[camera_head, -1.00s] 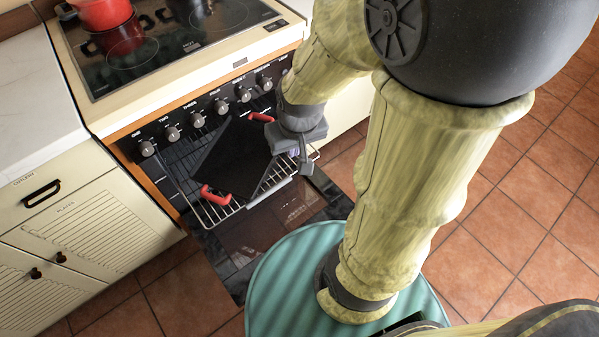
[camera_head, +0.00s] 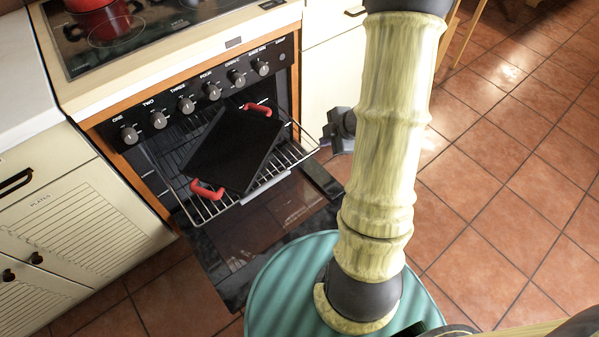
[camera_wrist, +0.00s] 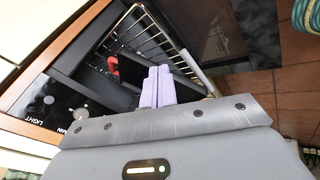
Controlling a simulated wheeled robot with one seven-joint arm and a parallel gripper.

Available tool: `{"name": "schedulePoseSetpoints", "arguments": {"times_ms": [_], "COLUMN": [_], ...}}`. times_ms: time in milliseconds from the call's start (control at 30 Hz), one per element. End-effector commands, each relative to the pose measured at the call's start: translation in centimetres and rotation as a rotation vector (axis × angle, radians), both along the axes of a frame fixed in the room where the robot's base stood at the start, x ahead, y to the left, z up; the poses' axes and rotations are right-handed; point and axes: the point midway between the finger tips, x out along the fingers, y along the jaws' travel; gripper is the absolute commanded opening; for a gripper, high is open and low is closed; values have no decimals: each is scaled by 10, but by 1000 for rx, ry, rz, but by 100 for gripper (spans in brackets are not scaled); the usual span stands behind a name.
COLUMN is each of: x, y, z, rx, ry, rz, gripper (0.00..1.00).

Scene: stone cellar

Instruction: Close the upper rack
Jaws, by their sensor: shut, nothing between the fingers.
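The oven stands open, its door (camera_head: 262,232) folded down. A wire rack (camera_head: 213,210) is pulled partway out of the oven, and its front edge reaches over the door. A black tray (camera_head: 232,150) with red handles lies askew on the rack. My gripper (camera_head: 328,146) is to the right of the rack, partly hidden behind my arm. In the wrist view, my gripper (camera_wrist: 158,82) has its pale fingers shut together and empty, pointing towards the rack (camera_wrist: 152,42). A red tray handle (camera_wrist: 113,66) shows beyond them. I cannot tell whether the fingers touch the rack.
A control panel with several knobs (camera_head: 186,105) runs above the oven opening. A red pot (camera_head: 103,22) stands on the hob (camera_head: 170,30). Cream cupboards (camera_head: 60,220) stand to the left. The tiled floor (camera_head: 500,150) at the right is clear.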

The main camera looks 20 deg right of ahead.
Motion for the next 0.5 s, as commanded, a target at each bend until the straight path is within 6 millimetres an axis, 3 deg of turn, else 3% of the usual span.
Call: {"name": "schedulePoseSetpoints", "arguments": {"times_ms": [33, 200, 500], "x": [-8, -33, -43], "y": [-2, 2, 6], "z": [-23, -51, -54], "rx": [24, 98, 127], "ry": [1, -14, -21], "rz": [76, 291, 361], "gripper": [0, 0, 0]}}
